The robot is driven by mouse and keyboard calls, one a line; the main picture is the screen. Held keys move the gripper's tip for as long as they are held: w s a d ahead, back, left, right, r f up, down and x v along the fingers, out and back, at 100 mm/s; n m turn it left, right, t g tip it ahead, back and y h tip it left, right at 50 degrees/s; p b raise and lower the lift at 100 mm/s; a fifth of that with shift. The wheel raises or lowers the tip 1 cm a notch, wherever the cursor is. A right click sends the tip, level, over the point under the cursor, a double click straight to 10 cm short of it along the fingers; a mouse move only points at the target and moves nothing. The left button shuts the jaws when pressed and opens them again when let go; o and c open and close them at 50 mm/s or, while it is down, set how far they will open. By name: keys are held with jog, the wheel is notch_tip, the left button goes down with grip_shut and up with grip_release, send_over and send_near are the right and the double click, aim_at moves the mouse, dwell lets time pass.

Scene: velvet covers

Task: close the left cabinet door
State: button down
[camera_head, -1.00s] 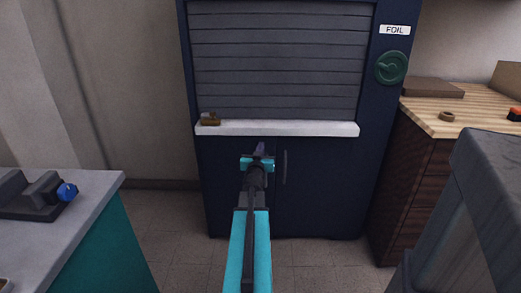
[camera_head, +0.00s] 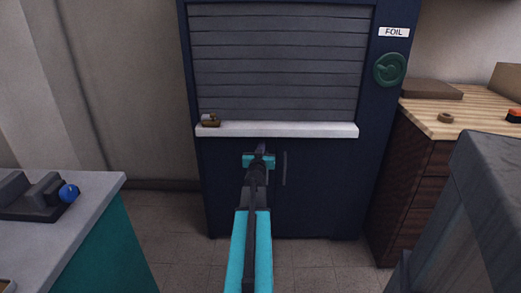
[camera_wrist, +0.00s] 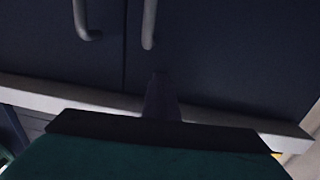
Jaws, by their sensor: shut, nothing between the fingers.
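The dark blue left cabinet door (camera_head: 222,185) is below the white ledge. It looks flush with the right door (camera_head: 325,190). The wrist view looks upside down and shows the left door (camera_wrist: 230,55) right of a thin dark seam, with its grey bar handle (camera_wrist: 149,25). My gripper (camera_head: 261,148) is shut and empty, pointing at the left door near the seam, just below the ledge. Its tip also shows in the wrist view (camera_wrist: 161,82). I cannot tell whether it touches the door. My arm hides the left handle in the head view.
The white ledge (camera_head: 285,130) juts out just above my gripper, with a small brown object (camera_head: 210,120) on its left end. A grey-topped counter (camera_head: 85,205) stands at left. A wooden-topped drawer unit (camera_head: 420,185) stands at right. Floor is clear before the left door.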

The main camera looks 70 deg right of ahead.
jog(key=shift+d+r, duration=0.45)
jog(key=s+p+v, duration=0.1)
jog(key=p+v, duration=0.6)
jog(key=v, duration=0.5)
jog(key=shift+a+f, duration=0.2)
jog(key=shift+f, duration=0.05)
dwell(0.5)
jog(key=p+v, duration=0.1)
jog(key=p, duration=0.4)
jog(key=shift+s+a, duration=0.2)
jog(key=shift+a, duration=0.05)
jog(key=shift+a+f+p, duration=0.1)
jog(key=shift+a+p, duration=0.15)
jog(key=shift+p, duration=0.3)
jog(key=shift+f, duration=0.1)
